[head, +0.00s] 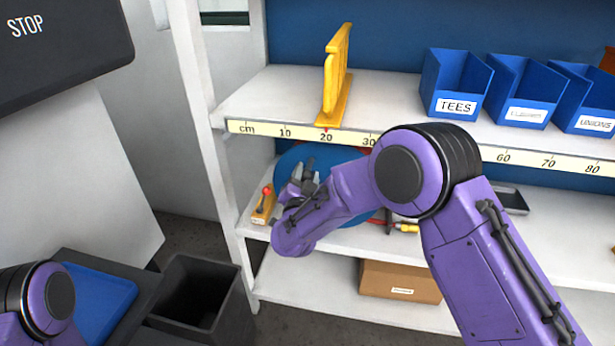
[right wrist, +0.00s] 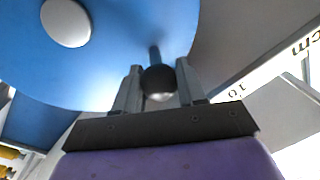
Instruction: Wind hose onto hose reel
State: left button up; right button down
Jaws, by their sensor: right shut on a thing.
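The hose reel (head: 290,158) stands on the middle shelf, its blue disc facing out. My right forearm covers much of it. In the right wrist view the blue disc (right wrist: 100,75) fills the upper left, with a pale round hub (right wrist: 66,22). My right gripper (head: 308,172) is at the disc's face. In the right wrist view its fingers (right wrist: 158,88) are shut on a dark round crank knob (right wrist: 157,76) on a short stem near the disc's edge. A little red shows beside the reel, behind my arm; I cannot tell if it is hose. My left gripper is out of view.
A yellow stand (head: 336,80) and blue bins (head: 455,82) are on the upper shelf, above a centimetre scale (head: 540,160). A small orange block with a red-knobbed lever (head: 264,203) sits left of the reel. A cardboard box (head: 400,282) is below. A dark bin (head: 200,300) stands lower left.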

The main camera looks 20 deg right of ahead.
jog(key=c, duration=0.7)
grip_release()
jog(key=shift+s+a+f, duration=0.1)
jog(key=shift+s+a, duration=0.1)
jog(key=shift+s, duration=0.15)
jog(key=b+v, duration=0.2)
jog(key=v, duration=0.7)
jog(key=shift+s, duration=0.35)
jog(key=shift+a, duration=0.15)
